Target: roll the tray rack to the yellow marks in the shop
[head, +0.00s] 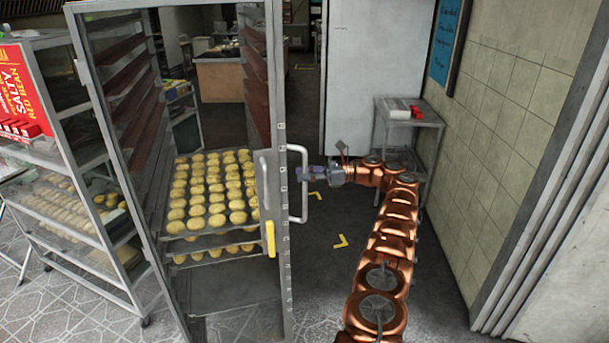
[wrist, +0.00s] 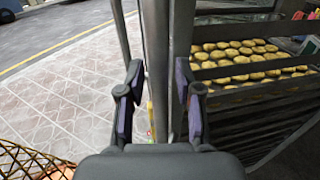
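The tray rack (head: 283,215) is a tall metal frame with trays of round golden buns (head: 212,190) on its lower levels. A pale vertical handle (head: 303,185) is on its right side. My gripper (head: 312,173) is at that handle, reaching in from the right. In the wrist view, its two purple-padded fingers (wrist: 160,100) stand apart on either side of a vertical metal bar (wrist: 157,60), with gaps visible on both sides. The rack's buns (wrist: 240,62) show at right there. Yellow corner marks (head: 341,241) lie on the dark floor behind the rack; another mark (head: 316,195) is farther back.
A second rack with bread (head: 65,205) and a red sign (head: 22,90) stands at left. A small metal table (head: 415,122) and a tiled wall (head: 510,110) bound the right side. A counter (head: 222,80) stands deeper inside. Dark floor is open between rack and wall.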

